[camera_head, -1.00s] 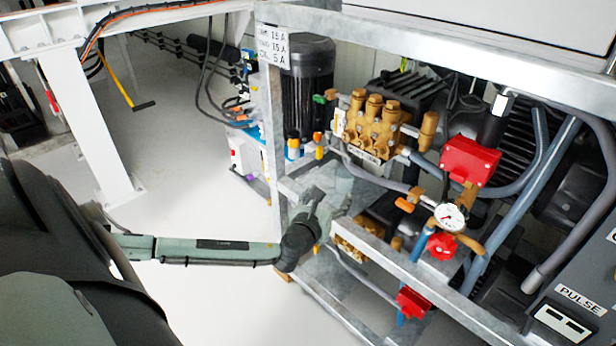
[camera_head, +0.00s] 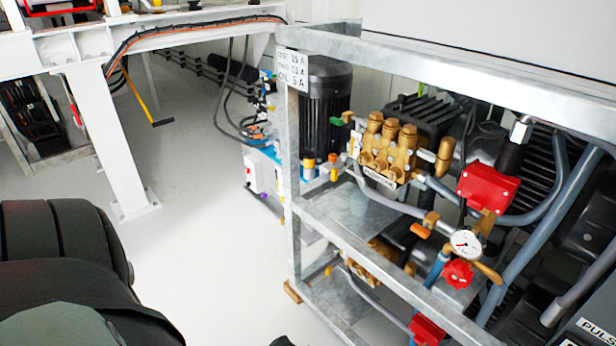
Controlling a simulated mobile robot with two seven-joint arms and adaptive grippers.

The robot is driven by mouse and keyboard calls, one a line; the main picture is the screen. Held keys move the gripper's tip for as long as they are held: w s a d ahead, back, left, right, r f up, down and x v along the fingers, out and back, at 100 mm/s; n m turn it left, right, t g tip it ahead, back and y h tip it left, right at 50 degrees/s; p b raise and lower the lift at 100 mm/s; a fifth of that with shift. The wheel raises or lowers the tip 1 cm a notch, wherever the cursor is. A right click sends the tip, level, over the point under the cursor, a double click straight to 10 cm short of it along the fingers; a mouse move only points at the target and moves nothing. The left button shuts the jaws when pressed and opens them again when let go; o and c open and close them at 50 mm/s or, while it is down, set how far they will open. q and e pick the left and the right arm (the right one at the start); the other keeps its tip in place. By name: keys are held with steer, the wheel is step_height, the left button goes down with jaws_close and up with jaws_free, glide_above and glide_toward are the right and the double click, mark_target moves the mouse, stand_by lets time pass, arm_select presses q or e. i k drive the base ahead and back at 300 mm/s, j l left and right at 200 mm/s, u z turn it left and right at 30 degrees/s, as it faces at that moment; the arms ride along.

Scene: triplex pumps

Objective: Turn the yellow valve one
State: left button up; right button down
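Several small yellow-orange parts could be the yellow valve; I cannot tell which one it is. An orange handle (camera_head: 420,231) sits on the pipework left of the round gauge (camera_head: 465,244). A small yellow-orange part (camera_head: 334,174) shows beside the frame's left post, below the black motor. My arm fills the lower left corner, and a dark tip, perhaps also mine, shows at the bottom edge. Neither gripper can be made out, and nothing of mine touches the valves.
A grey metal frame (camera_head: 290,185) holds the brass pump (camera_head: 389,150), a red box (camera_head: 487,188) and a red knob (camera_head: 457,273). Its rails cross in front of the lower pump. A white steel leg (camera_head: 108,145) stands at left. The floor between (camera_head: 215,240) is clear.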

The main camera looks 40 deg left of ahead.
mark_target(334, 171)
steer(key=u, duration=1.25)
steer(key=i+j+z, duration=0.15)
steer(key=j+z, duration=0.2)
steer(key=j, duration=1)
steer(key=j+z, duration=0.35)
steer(key=j, duration=1.05)
